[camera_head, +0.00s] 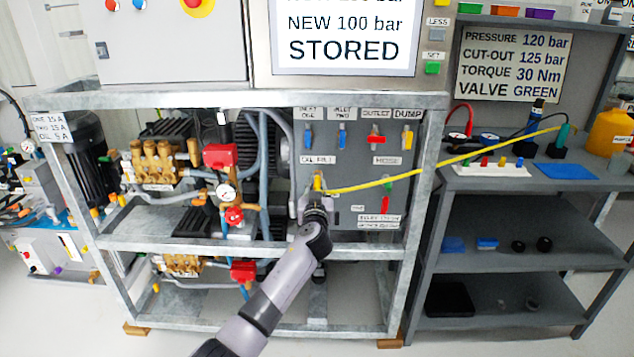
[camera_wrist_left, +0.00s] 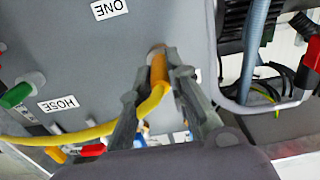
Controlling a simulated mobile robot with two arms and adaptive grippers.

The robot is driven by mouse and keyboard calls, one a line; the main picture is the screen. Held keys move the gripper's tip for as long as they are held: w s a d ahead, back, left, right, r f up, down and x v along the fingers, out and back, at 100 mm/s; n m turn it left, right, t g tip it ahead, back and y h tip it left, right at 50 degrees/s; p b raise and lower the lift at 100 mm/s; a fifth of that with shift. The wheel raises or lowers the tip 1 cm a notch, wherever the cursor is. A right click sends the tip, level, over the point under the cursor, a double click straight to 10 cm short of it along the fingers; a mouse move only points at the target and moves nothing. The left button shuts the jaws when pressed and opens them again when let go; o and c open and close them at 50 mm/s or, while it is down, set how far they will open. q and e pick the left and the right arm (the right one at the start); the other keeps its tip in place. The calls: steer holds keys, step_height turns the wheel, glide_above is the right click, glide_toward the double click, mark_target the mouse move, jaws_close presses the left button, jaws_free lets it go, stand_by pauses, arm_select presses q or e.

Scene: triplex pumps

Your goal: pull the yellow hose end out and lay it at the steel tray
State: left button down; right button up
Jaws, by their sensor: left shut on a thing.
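The yellow hose (camera_head: 400,176) runs from the grey panel (camera_head: 348,215) across to the shelf bench at the right. Its end (camera_wrist_left: 158,72) is at a port on the panel, under a label that seems to read CAL FILL. My left gripper (camera_head: 318,190) reaches the panel from below and is shut on the hose end; the wrist view shows the fingers (camera_wrist_left: 166,85) on both sides of it. The hose end still meets the panel face; how deep it sits is hidden. I cannot pick out a steel tray with certainty. My right gripper is not in view.
A galvanized frame (camera_head: 270,246) surrounds the panel, with a horizontal bar below it. A red handle (camera_head: 385,204) is to the right. The bench holds a white rack (camera_head: 492,169), a blue mat (camera_head: 566,171) and a yellow container (camera_head: 608,133). Hoses and pump parts crowd the left.

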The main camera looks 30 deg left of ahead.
mark_target(317, 189)
arm_select(q)
steer(key=shift+s, duration=0.1)
steer(key=shift+s, duration=0.15)
steer(key=shift+s+d, duration=0.35)
steer(key=shift+s, duration=0.05)
steer(key=shift+p+v, duration=0.45)
steer(key=shift+v, duration=1.3)
steer(key=shift+p+v, duration=0.4)
steer(key=shift+v, duration=0.7)
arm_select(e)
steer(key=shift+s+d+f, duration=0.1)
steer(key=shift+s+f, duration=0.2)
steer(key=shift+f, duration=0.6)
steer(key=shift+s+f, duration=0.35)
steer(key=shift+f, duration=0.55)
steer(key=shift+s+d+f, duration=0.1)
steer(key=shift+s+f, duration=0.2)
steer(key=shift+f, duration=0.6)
arm_select(q)
steer(key=shift+s+d, duration=0.1)
steer(key=shift+s, duration=0.05)
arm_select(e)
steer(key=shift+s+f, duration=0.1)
arm_select(q)
steer(key=shift+d, duration=0.1)
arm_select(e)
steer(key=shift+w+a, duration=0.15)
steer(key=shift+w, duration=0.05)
